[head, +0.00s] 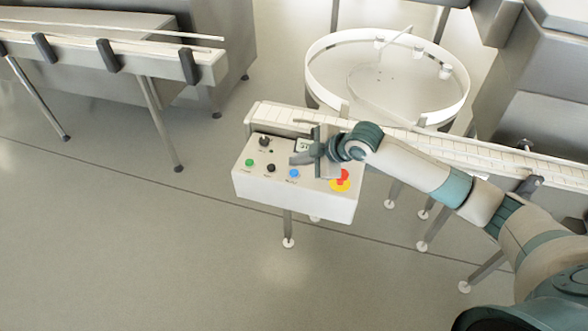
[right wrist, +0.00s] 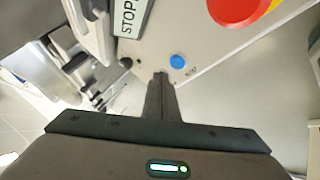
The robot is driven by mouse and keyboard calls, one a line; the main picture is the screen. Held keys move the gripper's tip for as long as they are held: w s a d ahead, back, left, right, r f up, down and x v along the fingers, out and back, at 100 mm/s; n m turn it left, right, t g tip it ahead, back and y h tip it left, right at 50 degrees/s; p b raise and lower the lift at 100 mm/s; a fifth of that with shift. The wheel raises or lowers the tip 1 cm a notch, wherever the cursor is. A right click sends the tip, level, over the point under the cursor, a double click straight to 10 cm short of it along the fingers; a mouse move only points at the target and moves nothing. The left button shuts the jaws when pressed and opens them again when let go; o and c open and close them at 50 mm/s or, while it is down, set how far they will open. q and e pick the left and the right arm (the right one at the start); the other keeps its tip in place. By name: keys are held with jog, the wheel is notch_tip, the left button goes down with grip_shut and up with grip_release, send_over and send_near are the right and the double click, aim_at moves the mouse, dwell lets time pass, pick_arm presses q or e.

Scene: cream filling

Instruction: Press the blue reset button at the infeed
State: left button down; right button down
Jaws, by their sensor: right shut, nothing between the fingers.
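The blue reset button (head: 294,173) is on the sloped top of a white control box, between a small black knob and the red emergency stop. It also shows in the right wrist view (right wrist: 177,61), just beyond the fingertips. My right gripper (head: 296,158) is shut and empty. It hangs over the control box (head: 262,187), with its tip up and slightly right of the blue button in the head view. In the right wrist view the closed fingers (right wrist: 161,76) point toward the button with a small gap in the picture. Contact is not visible. My left gripper is not in view.
A red emergency stop on yellow (head: 340,181) sits right of the blue button. A green button (head: 249,162) and black knobs (head: 264,142) sit left. A small display (head: 303,145) is partly behind the gripper. A conveyor (head: 440,146) and round turntable (head: 388,85) stand behind.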

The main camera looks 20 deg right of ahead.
aim_at(298, 175)
jog(key=shift+r+p, duration=1.6)
jog(key=shift+r, duration=0.45)
jog(key=shift+a+f, duration=0.1)
